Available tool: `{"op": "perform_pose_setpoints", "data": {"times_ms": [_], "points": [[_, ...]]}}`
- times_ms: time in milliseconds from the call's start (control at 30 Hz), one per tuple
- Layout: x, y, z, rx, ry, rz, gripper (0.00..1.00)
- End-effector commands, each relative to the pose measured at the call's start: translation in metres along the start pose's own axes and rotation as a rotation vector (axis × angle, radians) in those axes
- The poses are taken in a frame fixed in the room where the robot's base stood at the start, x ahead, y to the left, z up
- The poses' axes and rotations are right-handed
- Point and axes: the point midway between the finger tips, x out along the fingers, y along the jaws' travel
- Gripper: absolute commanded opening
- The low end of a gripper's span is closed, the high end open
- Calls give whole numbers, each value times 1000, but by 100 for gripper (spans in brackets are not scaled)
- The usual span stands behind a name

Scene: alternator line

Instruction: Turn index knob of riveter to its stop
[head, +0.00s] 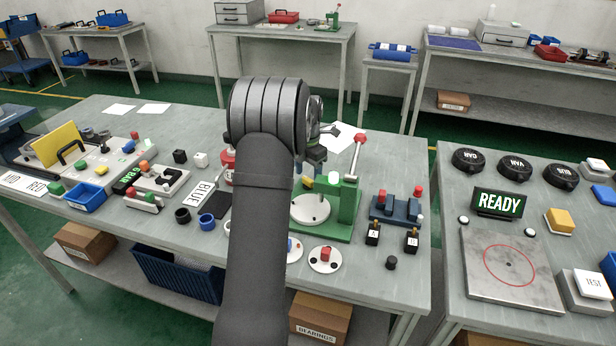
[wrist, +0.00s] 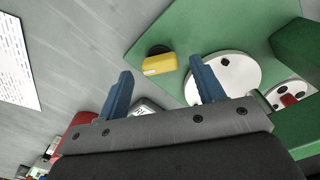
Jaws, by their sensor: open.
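The riveter is a green machine (head: 348,205) with a red-tipped lever, an upright post and a white disc (head: 310,208) on its green base. In the wrist view, a yellow bar-shaped knob (wrist: 160,64) on a round black mount sits at the base's edge, beside the white disc (wrist: 226,78). I take it as the index knob. My gripper (wrist: 160,70) is open and empty. Its two blue fingers appear on either side of the knob in the picture; contact is not visible. In the head view, my gripper (head: 313,156) is above the back of the riveter, partly hidden by my arm.
A white sheet (wrist: 18,62) lies on the grey bench behind the riveter. A blue fixture with red and white knobs (head: 398,208) stands to its right. A white disc with a red knob (head: 325,258) lies in front. The riveter's post (wrist: 300,50) rises close to my right finger's side.

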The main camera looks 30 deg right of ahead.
Motion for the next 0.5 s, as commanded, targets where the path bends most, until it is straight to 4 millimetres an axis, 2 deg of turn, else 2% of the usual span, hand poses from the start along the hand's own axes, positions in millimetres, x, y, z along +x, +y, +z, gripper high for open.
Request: {"op": "perform_pose_setpoints", "data": {"times_ms": [200,467,500], "points": [[16,0,0,0,0,0,62],[18,0,0,0,0,0,62],[18,0,0,0,0,0,58]]}}
